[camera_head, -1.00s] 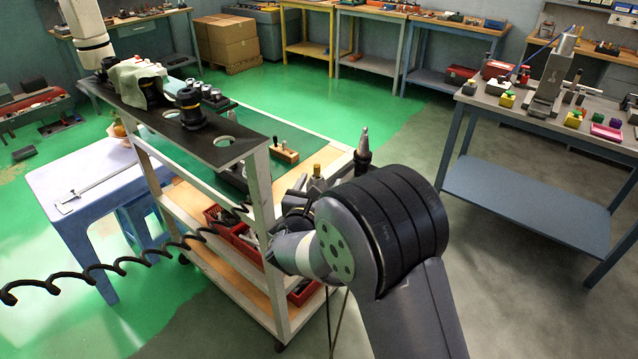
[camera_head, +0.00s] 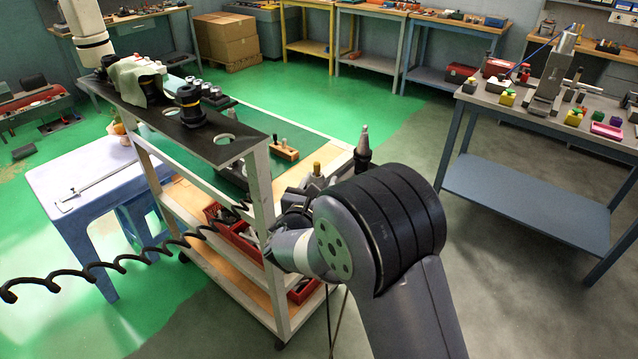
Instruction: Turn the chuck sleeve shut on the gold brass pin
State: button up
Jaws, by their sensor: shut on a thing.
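The gold brass pin (camera_head: 317,168) stands upright near the cart's front right, its top showing above a grey, rounded chuck sleeve (camera_head: 318,182). The sleeve shows only in part behind my arm. My gripper (camera_head: 307,192) is at the sleeve, just below the pin, and is shut on it. Its fingertips are mostly hidden by my wrist, so the exact contact cannot be seen. How tightly the sleeve closes around the pin cannot be told from here.
A dark tool holder with a grey cone (camera_head: 364,145) stands upright just right of the pin. A small wooden block with pegs (camera_head: 285,152) lies behind on the green mat. The cart's raised black shelf (camera_head: 190,135) is to the left. A coiled black cable (camera_head: 120,262) hangs in front.

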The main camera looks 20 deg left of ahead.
jog(key=shift+h, duration=0.3)
jog(key=m+h, duration=0.1)
jog(key=h, duration=0.1)
jog(key=m+g+h, duration=0.1)
jog(key=m+h, duration=0.3)
jog(key=shift+d+g+h+b, duration=0.3)
jog(key=shift+g+h, duration=0.1)
jog(key=shift+s+d+m+g+h+p, duration=0.1)
jog(key=shift+m+g+h+p, duration=0.1)
jog(key=shift+m+g+h, duration=0.75)
jog(key=shift+s+d+m+g+h+p, duration=0.1)
jog(key=shift+d+m+g+h+p, duration=0.1)
jog(key=shift+m+g+h, duration=0.7)
jog(key=shift+s+d+m+g+h+p, duration=0.15)
jog(key=shift+m+g+h, duration=0.45)
jog(key=shift+h, duration=0.65)
jog(key=shift+a+m+g, duration=0.1)
jog(key=shift+m+g, duration=0.15)
jog(key=o, duration=1)
jog(key=shift+a, duration=0.1)
